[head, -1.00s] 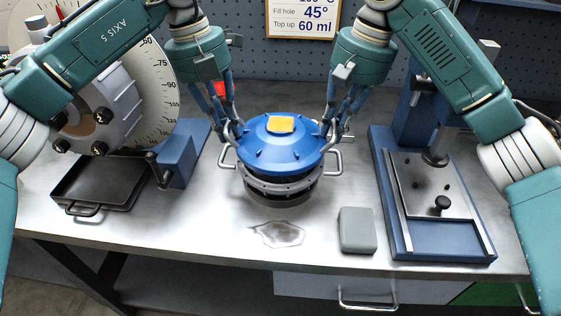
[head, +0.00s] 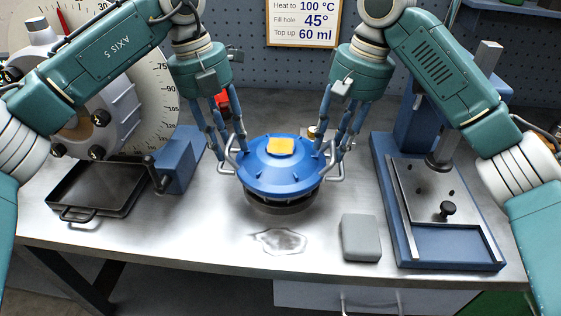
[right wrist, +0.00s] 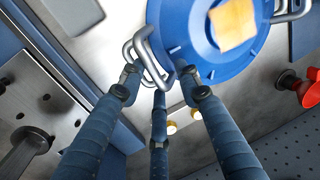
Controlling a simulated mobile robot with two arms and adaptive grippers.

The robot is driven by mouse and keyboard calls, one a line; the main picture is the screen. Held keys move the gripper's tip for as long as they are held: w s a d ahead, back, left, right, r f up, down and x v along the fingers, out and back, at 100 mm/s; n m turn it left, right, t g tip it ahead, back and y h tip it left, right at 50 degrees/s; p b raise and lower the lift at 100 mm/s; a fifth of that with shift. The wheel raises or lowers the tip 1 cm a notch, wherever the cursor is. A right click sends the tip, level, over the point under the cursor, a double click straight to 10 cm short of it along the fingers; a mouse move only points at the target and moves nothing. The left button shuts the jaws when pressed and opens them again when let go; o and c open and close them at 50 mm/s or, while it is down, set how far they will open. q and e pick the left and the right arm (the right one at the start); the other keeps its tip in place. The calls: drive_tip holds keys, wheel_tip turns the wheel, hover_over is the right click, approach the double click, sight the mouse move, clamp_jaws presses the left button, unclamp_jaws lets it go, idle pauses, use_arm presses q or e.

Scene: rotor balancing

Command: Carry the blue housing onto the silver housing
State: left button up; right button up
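The blue housing (head: 262,175) is a domed disc with an orange patch on top, level at the table's middle. It also shows in the right wrist view (right wrist: 185,28). The silver housing is beneath it and almost hidden; I see a dark gap and a dark round base (head: 283,207) below the blue rim. I cannot tell whether the two housings touch. My left gripper (head: 231,152) is shut at the metal handle on the blue housing's left side. My right gripper (head: 329,153) is shut at the right handle; its fingers close around the bars in the right wrist view (right wrist: 160,82).
A black tray (head: 75,208) and blue block (head: 182,160) stand at left, beside a large dial (head: 152,85). A grey box (head: 360,238) and a blue press stand (head: 445,255) are at right. A wet-looking patch (head: 280,241) lies in front.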

use_arm(q)
drive_tip(key=shift+a, duration=0.1)
use_arm(e)
drive_tip(key=shift+d, duration=0.1)
drive_tip(key=shift+d+r, duration=0.1)
use_arm(q)
wheel_tip(320, 180, up, 8)
drive_tip(key=a, duration=0.1)
drive_tip(key=shift+a, duration=0.2)
use_arm(e)
wheel_tip(320, 180, up, 8)
drive_tip(key=d, duration=0.1)
drive_tip(key=shift+d+f, duration=0.15)
drive_tip(key=shift+f, duration=0.05)
use_arm(q)
drive_tip(key=shift+w+f, duration=0.1)
drive_tip(key=shift+f, duration=0.1)
use_arm(e)
drive_tip(key=shift+s+f, duration=0.1)
drive_tip(key=shift+s, duration=0.05)
